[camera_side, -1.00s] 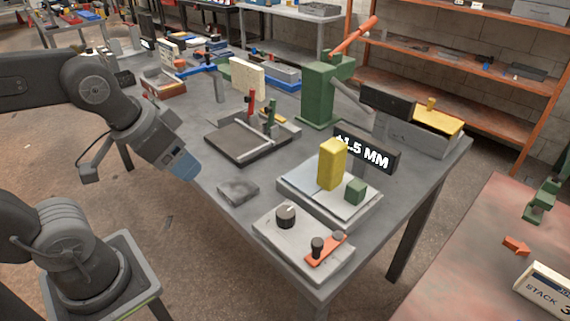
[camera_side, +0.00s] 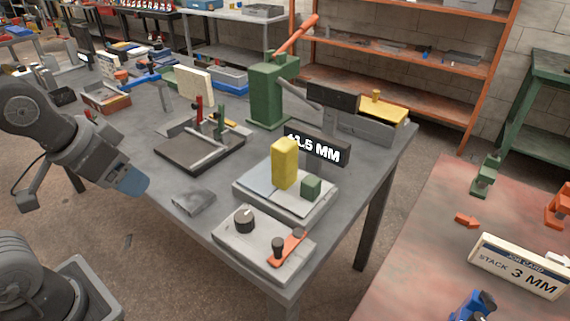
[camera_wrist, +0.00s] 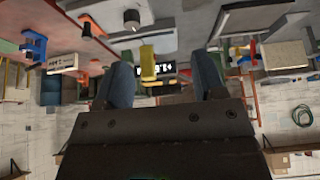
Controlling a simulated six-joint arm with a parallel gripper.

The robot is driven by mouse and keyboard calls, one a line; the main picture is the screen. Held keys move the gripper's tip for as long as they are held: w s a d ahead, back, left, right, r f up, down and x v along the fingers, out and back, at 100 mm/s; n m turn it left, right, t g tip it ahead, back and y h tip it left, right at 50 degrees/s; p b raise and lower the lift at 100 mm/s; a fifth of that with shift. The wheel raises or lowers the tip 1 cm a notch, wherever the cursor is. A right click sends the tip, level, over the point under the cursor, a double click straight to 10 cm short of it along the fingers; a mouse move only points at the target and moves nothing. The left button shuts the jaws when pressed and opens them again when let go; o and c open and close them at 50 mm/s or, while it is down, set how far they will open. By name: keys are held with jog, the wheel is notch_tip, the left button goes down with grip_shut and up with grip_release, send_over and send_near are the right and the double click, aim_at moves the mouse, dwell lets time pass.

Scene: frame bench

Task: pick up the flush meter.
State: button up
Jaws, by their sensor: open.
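A tall yellow block (camera_side: 285,162), apparently the flush meter, stands upright on a pale two-part plate (camera_side: 258,181) on the grey bench. A small green block (camera_side: 311,187) sits on the plate to its right. A black display (camera_side: 318,145) behind reads 1.5 MM, its sign unclear. My gripper (camera_side: 132,180) hangs off the bench's near left side, well apart from the yellow block. In the wrist view my gripper (camera_wrist: 163,78) has its two blue fingers spread with nothing held. The yellow block (camera_wrist: 147,65) shows beyond and between them.
A control box (camera_side: 262,250) with a knob and orange lever stands in front of the plate. A flat grey block (camera_side: 193,201) lies at the bench edge between gripper and plate. A dark fixture tray (camera_side: 190,155) and green press (camera_side: 268,90) stand behind.

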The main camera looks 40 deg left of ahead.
jog(key=o, duration=0.4)
jog(key=w+r+m+g, duration=0.1)
jog(key=w+r+m, duration=0.3)
jog(key=w+r, duration=0.15)
jog(key=m+g, duration=0.5)
jog(key=m, duration=0.9)
send_over(284, 142)
notch_tip(284, 142, down, 3)
notch_tip(284, 142, down, 8)
jog(key=shift+f, duration=0.1)
jog(key=shift+s+d+f, duration=0.1)
jog(key=shift+d+f, duration=0.05)
jog(key=shift+f, duration=2.45)
